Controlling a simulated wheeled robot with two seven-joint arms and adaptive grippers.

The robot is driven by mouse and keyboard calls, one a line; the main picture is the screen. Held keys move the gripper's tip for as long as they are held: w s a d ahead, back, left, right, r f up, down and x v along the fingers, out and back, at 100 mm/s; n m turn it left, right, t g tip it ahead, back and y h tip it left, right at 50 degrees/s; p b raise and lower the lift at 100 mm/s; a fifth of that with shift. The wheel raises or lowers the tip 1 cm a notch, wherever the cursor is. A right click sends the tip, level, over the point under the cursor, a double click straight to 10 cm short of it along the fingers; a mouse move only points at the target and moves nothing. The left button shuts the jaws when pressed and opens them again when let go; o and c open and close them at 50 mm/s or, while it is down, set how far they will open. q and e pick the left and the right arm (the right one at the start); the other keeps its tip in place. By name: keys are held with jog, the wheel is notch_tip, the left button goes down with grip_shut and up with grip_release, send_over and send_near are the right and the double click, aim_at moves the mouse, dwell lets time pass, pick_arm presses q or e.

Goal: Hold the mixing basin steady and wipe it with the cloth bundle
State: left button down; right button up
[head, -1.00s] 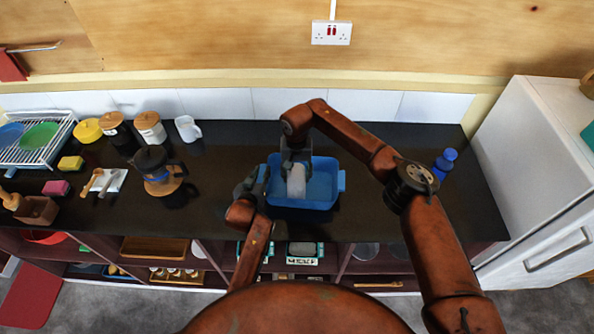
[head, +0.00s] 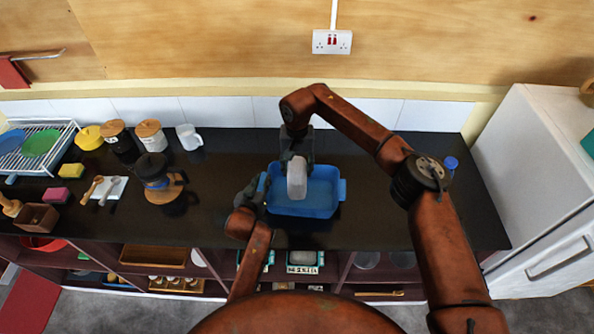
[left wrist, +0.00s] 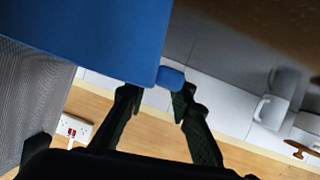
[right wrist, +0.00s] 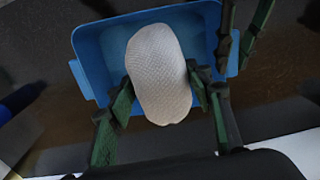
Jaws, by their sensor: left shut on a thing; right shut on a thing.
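The blue mixing basin (head: 325,190) sits on the dark counter, upright. My left gripper (head: 260,188) is shut on the handle at the basin's left end; the left wrist view shows the blue handle (left wrist: 170,77) between its fingertips (left wrist: 157,92). My right gripper (head: 297,153) is shut on the pale cloth bundle (head: 297,178), holding it over the left part of the basin. In the right wrist view the rounded white bundle (right wrist: 160,75) lies between the fingers (right wrist: 162,95) and covers part of the basin (right wrist: 95,60). The bundle's underside is hidden, so contact with the basin is unclear.
A coffee pot (head: 152,172) on a wooden stand and a white mug (head: 189,136) are left of the basin. Jars, sponges and a dish rack (head: 40,150) stand further left. A blue bottle (head: 451,163) is partly behind my right arm. The counter right of the basin is mostly clear.

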dwell(0.3)
pick_arm(q)
jog(key=shift+d, duration=0.1)
pick_arm(e)
jog(key=d, duration=0.5)
notch_tip(320, 180, down, 7)
jog(key=shift+s, duration=0.25)
jog(key=shift+w+d+f, duration=0.1)
jog(key=shift+w+f, duration=0.35)
jog(key=shift+f, duration=0.2)
jog(key=shift+c, duration=0.5)
notch_tip(320, 180, up, 8)
jog(key=shift+s, duration=0.45)
